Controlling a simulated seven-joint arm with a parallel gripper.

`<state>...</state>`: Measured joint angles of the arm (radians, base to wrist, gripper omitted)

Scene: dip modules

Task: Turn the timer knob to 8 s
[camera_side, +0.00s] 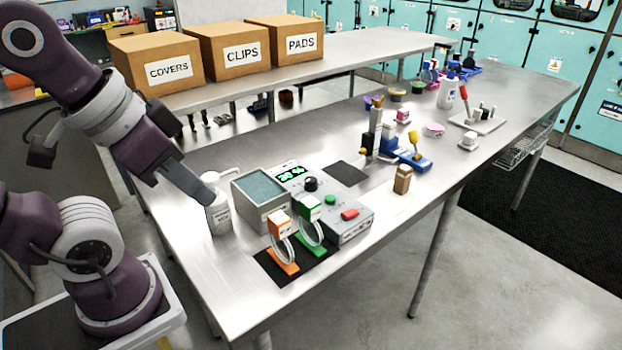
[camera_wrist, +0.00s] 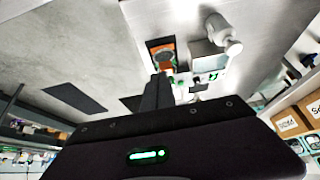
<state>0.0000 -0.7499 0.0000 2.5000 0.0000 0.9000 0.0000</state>
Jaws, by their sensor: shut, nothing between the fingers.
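The timer is a grey box (camera_side: 343,228) on the steel table in the side view. It has a green lit display (camera_side: 290,172), a black round knob (camera_side: 312,184), a green button (camera_side: 330,200) and a red button (camera_side: 350,214). The knob's pointer is too small to read. My gripper (camera_side: 207,195) is shut and empty, up and to the left of the timer, in front of part of a white bottle in the picture. In the wrist view my shut fingers (camera_wrist: 158,92) show near the timer, which is partly hidden and too small to make out its knob.
A teal-topped grey tank (camera_side: 262,195) stands beside the timer, with the white bottle (camera_side: 218,215) left of it. Orange (camera_side: 284,256) and green (camera_side: 310,235) clip holders stand in front on a black mat. A wooden block (camera_side: 402,180) and blue-based tools stand to the right.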

